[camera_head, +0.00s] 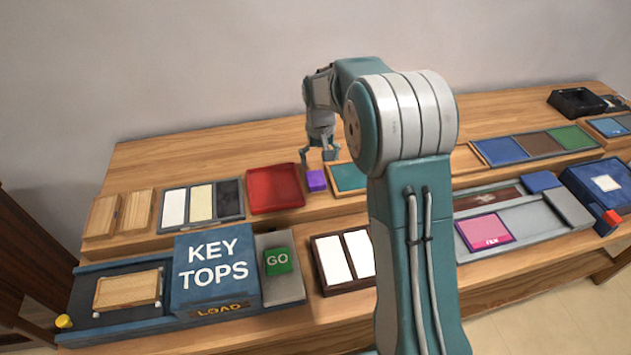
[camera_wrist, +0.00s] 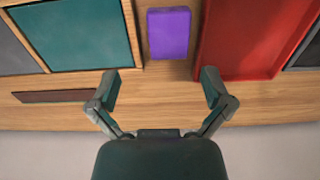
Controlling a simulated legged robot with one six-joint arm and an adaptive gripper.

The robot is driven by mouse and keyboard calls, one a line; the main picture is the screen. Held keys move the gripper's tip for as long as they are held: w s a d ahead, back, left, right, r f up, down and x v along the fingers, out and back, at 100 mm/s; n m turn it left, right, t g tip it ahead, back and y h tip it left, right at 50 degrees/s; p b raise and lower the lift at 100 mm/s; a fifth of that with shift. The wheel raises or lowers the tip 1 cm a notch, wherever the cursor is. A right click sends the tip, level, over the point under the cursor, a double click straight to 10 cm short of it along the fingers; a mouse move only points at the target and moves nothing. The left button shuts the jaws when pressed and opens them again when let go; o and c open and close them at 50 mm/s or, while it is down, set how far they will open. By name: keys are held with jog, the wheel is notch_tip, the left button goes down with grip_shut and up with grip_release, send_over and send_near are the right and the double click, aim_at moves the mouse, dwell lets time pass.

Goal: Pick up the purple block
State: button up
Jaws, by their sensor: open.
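The purple block (camera_head: 316,181) sits on the wooden bench between the red tray and a teal panel. In the wrist view the purple block (camera_wrist: 169,33) lies ahead of my fingers, near the top middle, with nothing covering it. My gripper (camera_head: 320,158) is open and empty just above and behind the block in the head view. In the wrist view my gripper (camera_wrist: 160,84) shows its two fingers spread apart, with bare wood between them. The fingers do not touch the block.
The red tray (camera_head: 276,188) stands close on one side of the block. The teal panel (camera_wrist: 75,35) in its wooden frame is close on the other side. A thin brown strip (camera_wrist: 55,96) lies near one finger. A blue KEY TOPS box (camera_head: 215,270) stands at the front left.

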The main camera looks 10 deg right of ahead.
aim_at(315, 178)
jog(key=f, duration=0.1)
jog(key=a+f, duration=0.1)
jog(key=f, duration=0.3)
jog(key=shift+a, duration=0.4)
jog(key=shift+d+f, duration=0.25)
jog(key=shift+f, duration=0.3)
jog(key=shift+d, duration=0.2)
jog(key=c, duration=0.4)
jog(key=shift+a, duration=0.15)
jog(key=c, duration=0.9)
jog(key=shift+a, duration=0.1)
